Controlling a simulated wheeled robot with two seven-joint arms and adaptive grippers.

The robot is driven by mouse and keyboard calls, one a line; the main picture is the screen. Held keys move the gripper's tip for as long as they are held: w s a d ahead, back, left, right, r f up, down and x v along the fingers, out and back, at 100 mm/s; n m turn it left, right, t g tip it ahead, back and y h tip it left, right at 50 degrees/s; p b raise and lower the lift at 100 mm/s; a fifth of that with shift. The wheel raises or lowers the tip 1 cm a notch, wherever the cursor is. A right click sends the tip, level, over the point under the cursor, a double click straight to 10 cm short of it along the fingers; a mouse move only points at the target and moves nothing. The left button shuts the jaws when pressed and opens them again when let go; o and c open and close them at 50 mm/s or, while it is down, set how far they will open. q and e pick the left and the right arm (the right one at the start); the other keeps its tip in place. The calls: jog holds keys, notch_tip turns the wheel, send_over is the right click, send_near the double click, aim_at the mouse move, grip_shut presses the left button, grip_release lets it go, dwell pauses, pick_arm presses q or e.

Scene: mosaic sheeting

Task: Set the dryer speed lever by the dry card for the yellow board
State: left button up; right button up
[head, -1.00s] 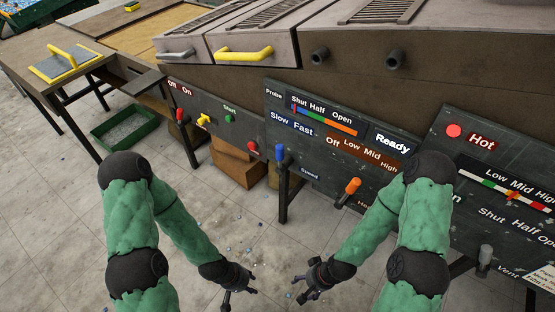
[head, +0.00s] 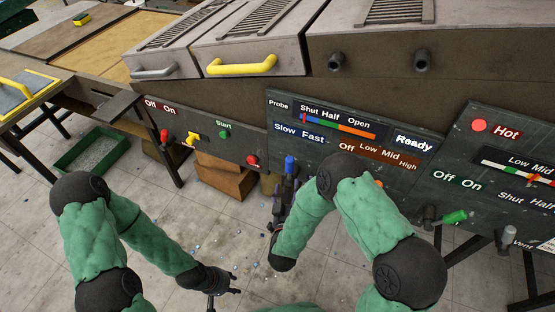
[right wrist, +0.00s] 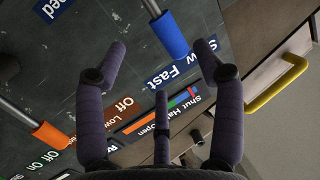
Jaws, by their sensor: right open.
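The speed lever with a blue handle (head: 290,165) stands below the "Slow Fast" label (head: 299,133) on the dark panel. My right gripper (head: 281,200) is just below the blue handle in the head view. In the right wrist view its fingers (right wrist: 162,58) are spread and empty, with the blue handle (right wrist: 167,34) ahead of the gap between them. I cannot tell whether they touch it. My left gripper (head: 224,294) is open and empty above the floor at lower left.
An orange handle (right wrist: 49,136) is close by on the panel. A green handle (head: 455,217) and a grey handle (head: 508,235) stand farther right. Yellow (head: 193,138) and red (head: 164,136) handles are to the left. A yellow lid handle (head: 242,66) juts out above.

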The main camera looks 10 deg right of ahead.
aim_at(292, 167)
jog(key=shift+t, duration=0.3)
jog(key=b+x, duration=0.1)
jog(key=x, duration=0.2)
jog(key=r+x, duration=0.1)
jog(key=x, duration=0.1)
jog(key=b+x, duration=0.1)
jog(key=x, duration=0.2)
jog(key=shift+w+d+r+b, duration=0.1)
jog(key=shift+w+r+b, duration=0.05)
jog(key=shift+w+b, duration=0.25)
jog(key=shift+x, duration=0.9)
jog(key=shift+r, duration=0.1)
